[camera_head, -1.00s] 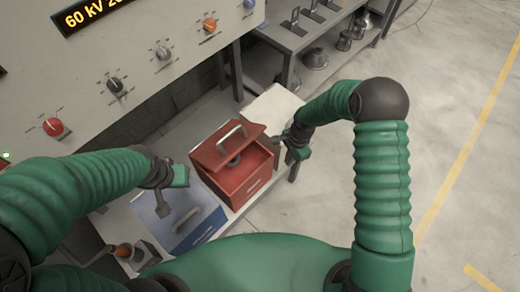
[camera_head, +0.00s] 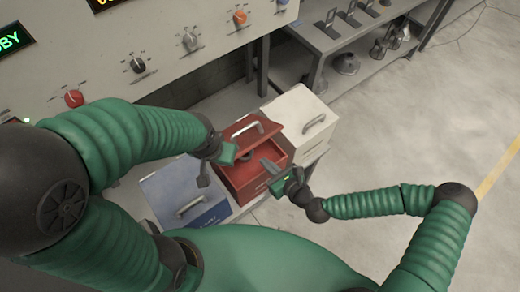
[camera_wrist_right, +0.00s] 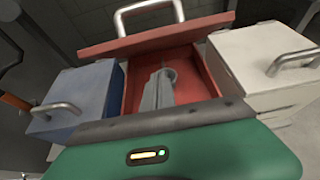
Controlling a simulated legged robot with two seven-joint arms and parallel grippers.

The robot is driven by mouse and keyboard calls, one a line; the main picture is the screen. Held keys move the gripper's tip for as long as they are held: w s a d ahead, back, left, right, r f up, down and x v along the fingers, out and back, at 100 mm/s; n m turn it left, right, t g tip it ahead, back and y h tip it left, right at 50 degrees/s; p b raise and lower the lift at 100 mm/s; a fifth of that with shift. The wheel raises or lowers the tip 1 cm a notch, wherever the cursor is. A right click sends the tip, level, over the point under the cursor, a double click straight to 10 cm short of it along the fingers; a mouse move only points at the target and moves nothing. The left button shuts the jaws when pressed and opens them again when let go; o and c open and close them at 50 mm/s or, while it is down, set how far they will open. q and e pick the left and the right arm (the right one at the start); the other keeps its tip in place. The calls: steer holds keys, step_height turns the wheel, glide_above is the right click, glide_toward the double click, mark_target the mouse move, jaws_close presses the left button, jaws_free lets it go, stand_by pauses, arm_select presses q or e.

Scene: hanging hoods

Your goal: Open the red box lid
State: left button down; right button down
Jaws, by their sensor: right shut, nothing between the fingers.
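The red box (camera_head: 262,183) stands between a blue box and a white box. Its red lid (camera_head: 238,130), with a metal handle, sits askew toward the back, and the front of the box is uncovered. The wrist view shows the lid (camera_wrist_right: 155,38) raised at the far side of the opening. My right gripper (camera_head: 268,164) is shut and empty, its grey fingers over the opening; they also show in the wrist view (camera_wrist_right: 160,88). My left gripper (camera_head: 214,163) is at the left of the red box, above the blue box; its jaw state is unclear.
The blue box (camera_head: 166,185) and white box (camera_head: 297,107) have closed lids with metal handles and stand close on either side. A control panel (camera_head: 160,38) with knobs rises behind. A metal shelf (camera_head: 345,50) is at the back right. The floor at right is clear.

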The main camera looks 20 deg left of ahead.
steer(key=shift+w+a+r+p, duration=0.55)
steer(key=shift+w+a+r, duration=0.1)
steer(key=shift+a, duration=0.1)
steer(key=shift+w+a+r+p, duration=0.55)
steer(key=shift+w+a, duration=0.1)
steer(key=shift+a, duration=0.1)
